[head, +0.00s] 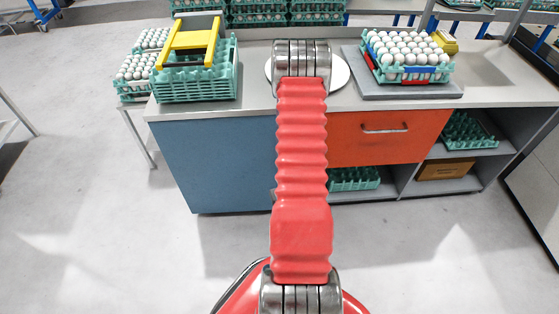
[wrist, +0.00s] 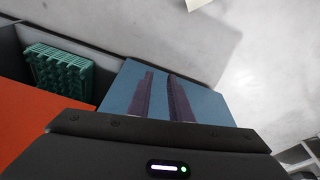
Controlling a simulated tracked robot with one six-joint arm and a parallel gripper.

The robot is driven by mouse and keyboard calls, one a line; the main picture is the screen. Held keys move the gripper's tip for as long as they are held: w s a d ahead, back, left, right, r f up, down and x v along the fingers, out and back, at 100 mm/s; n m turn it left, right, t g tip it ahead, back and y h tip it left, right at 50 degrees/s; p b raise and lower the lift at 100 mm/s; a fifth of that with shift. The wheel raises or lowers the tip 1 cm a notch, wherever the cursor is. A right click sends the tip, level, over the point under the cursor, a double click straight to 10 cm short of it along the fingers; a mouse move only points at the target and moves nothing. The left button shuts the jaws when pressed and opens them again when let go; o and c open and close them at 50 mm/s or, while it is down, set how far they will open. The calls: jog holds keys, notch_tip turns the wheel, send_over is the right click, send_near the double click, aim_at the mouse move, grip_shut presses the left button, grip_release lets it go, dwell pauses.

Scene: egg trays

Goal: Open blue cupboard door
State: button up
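The blue cupboard door (head: 222,165) fills the front of the left half of the counter in the head view and looks shut. My red arm hides its right edge, and no handle shows on it. In the wrist view the blue door (wrist: 205,101) lies behind my gripper (wrist: 160,76). Its two dark fingers are apart with a narrow gap, and only blue surface shows between them. I cannot tell whether the fingertips touch the door. In the head view my gripper is hidden behind the arm.
An orange-red drawer (head: 385,139) with a metal handle is to the right, above open shelves with a green tray (head: 352,179) and a cardboard box (head: 446,169). Egg trays stand on the counter (head: 250,93). The floor before the blue door is clear.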

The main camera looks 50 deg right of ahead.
notch_tip(320, 180, down, 12)
jog(key=d+r+t+h, duration=0.1)
jog(key=d+t+h, duration=0.1)
jog(key=t, duration=0.2)
jog(key=w+d+r+t+h, duration=0.1)
jog(key=d+r+t+h, duration=0.1)
jog(key=r, duration=0.4)
jog(key=w+d+r+t+h, duration=0.2)
jog(key=r+t+h, duration=0.3)
jog(key=r+t, duration=0.1)
jog(key=shift+w+d+r+m, duration=0.2)
jog(key=shift+d+r+m, duration=0.05)
jog(key=shift+d+m, duration=0.1)
jog(key=x, duration=1.4)
jog(key=shift+s+r, duration=0.1)
jog(key=shift+r, duration=0.15)
jog(key=shift+c, duration=0.6)
grip_shut()
